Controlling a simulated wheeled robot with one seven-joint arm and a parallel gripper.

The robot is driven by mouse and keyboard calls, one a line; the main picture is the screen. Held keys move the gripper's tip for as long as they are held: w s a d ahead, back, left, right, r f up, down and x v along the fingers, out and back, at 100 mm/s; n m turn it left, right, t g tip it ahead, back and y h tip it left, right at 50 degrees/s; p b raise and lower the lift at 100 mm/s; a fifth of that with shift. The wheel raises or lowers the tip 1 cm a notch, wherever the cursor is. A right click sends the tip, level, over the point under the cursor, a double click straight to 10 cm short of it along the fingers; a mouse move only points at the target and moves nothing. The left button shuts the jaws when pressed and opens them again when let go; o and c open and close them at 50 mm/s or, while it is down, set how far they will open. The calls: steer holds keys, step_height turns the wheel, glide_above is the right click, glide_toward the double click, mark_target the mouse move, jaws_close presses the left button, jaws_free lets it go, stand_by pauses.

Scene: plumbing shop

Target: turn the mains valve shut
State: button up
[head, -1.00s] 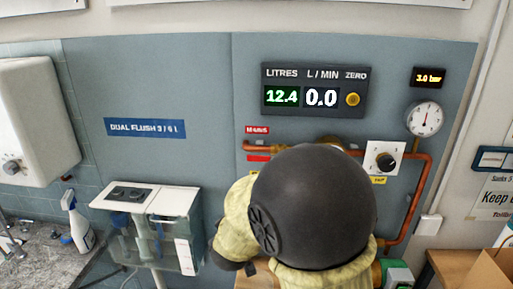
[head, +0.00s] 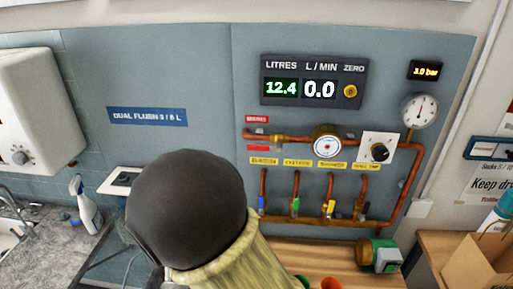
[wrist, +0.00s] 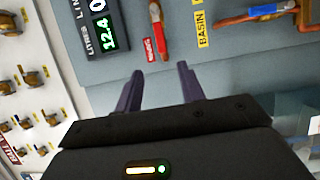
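The mains valve shows in the wrist view as a red lever (wrist: 157,32) beside a small red MAINS label (wrist: 148,50). In the head view the red lever (head: 258,148) lies roughly level, along the copper pipe (head: 290,139) and under the MAINS label (head: 256,119). My gripper (wrist: 160,72) is open and empty, its two dark fingers apart. In the wrist view the lever's near end lies just beyond the gap between the fingertips, apart from them. In the head view my arm hides the gripper.
The meter (head: 314,83) reads 12.4 litres and 0.0 L/min. Several branch pipes with coloured levers, such as a blue one (wrist: 272,9), hang below the main pipe. A round dial (head: 327,146) and a black knob (head: 380,151) are to the right.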

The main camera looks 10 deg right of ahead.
mark_target(256, 149)
steer(key=p+x, duration=0.4)
steer(key=x, duration=1.3)
steer(key=shift+w+d+p, duration=0.1)
steer(key=shift+w+p, duration=0.05)
steer(key=shift+p, duration=0.25)
jaws_close()
